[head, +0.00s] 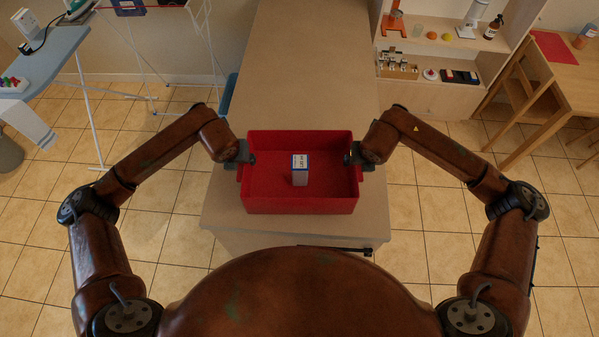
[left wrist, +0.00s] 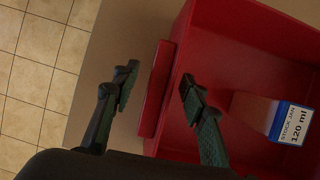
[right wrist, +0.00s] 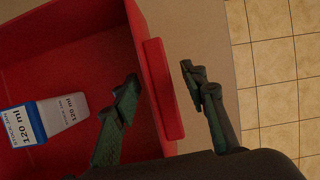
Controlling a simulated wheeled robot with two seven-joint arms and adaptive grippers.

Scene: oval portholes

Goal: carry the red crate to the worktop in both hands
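The red crate (head: 300,205) appears to rest level near the front end of the long brown worktop (head: 312,70). A white and blue box (head: 300,168) labelled "STOCK JAR 120 ml" stands inside it; the box also shows in the left wrist view (left wrist: 290,122) and the right wrist view (right wrist: 22,126). My left gripper (head: 243,155) is at the crate's left side, its open fingers on either side of the left handle (left wrist: 154,95). My right gripper (head: 356,155) is at the right side, its open fingers likewise around the right handle (right wrist: 164,92). Gaps show between fingers and handles.
The worktop behind the crate is bare. A shelf unit (head: 430,62) with bottles and small items stands at the right, beside a wooden table and chair (head: 530,90). An ironing board (head: 45,62) and a white drying rack (head: 150,50) stand at the left. Tiled floor lies both sides.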

